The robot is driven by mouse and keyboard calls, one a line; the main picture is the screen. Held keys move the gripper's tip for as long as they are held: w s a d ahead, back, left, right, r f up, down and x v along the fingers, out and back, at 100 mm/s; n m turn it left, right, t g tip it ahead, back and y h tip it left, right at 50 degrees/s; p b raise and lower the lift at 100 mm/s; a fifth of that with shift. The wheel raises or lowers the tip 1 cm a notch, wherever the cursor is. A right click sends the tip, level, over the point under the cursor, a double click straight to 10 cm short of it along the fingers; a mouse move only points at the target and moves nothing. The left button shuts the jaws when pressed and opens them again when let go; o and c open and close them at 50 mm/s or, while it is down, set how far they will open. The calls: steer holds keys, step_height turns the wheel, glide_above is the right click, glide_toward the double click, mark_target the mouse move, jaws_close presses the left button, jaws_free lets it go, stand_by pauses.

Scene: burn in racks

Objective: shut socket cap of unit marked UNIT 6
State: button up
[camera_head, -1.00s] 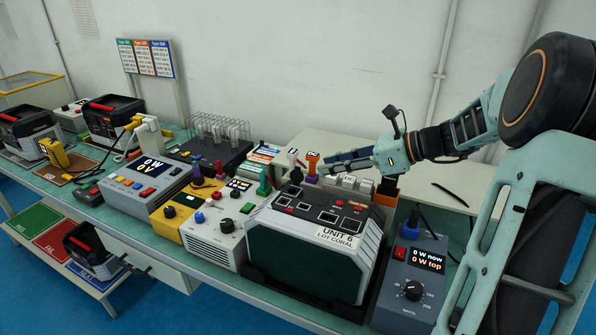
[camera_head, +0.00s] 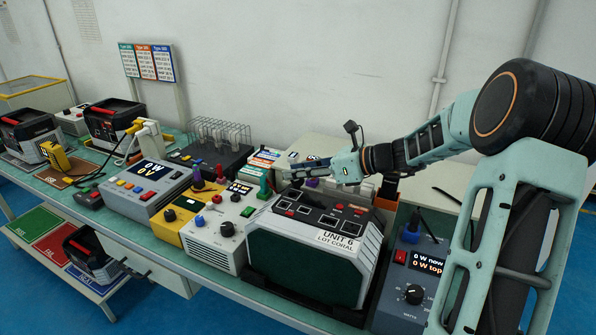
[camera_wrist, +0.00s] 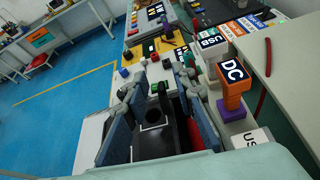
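The cap's state is unclear.
An orange and purple DC plug (camera_wrist: 232,88) and a USB plug (camera_wrist: 208,48) stand right of my gripper in the wrist view. A blue wattmeter box (camera_head: 411,280) is right of the unit; a white box with knobs (camera_head: 217,237) is left. A green plug (camera_head: 264,187) stands close by.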

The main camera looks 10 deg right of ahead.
mark_target(290, 198)
jaws_close()
steer(key=shift+b, duration=0.3)
steer(key=b, duration=0.1)
steer(key=n+h+b, duration=0.1)
steer(key=b, duration=0.1)
steer(key=shift+s+a+f+n+t+b, duration=0.25)
steer(key=shift+s+f+n+t+b, duration=0.05)
steer(key=shift+s+t, duration=0.1)
steer(key=n+b, duration=0.1)
steer(key=b, duration=0.2)
steer(key=s+a+n+t+b, duration=0.1)
steer(key=b, duration=0.3)
steer(key=shift+s+f+n+t+h, duration=0.15)
steer(key=shift+f+n+t+h, duration=0.15)
steer(key=n+b, duration=0.1)
steer(key=b, duration=0.3)
steer(key=s+n+t+b, duration=0.1)
steer(key=b, duration=0.4)
steer(key=shift+a+f+n+t+h, duration=0.3)
steer(key=shift+a+f, duration=0.05)
steer(key=shift+a, duration=0.05)
steer(key=n+b, duration=0.1)
steer(key=b, duration=0.2)
steer(key=shift+s+a+t+b, duration=0.1)
steer(key=shift+s+t+b, duration=0.1)
steer(key=shift+t+b, duration=0.15)
steer(key=shift+r+b, duration=0.1)
steer(key=shift+b, duration=0.45)
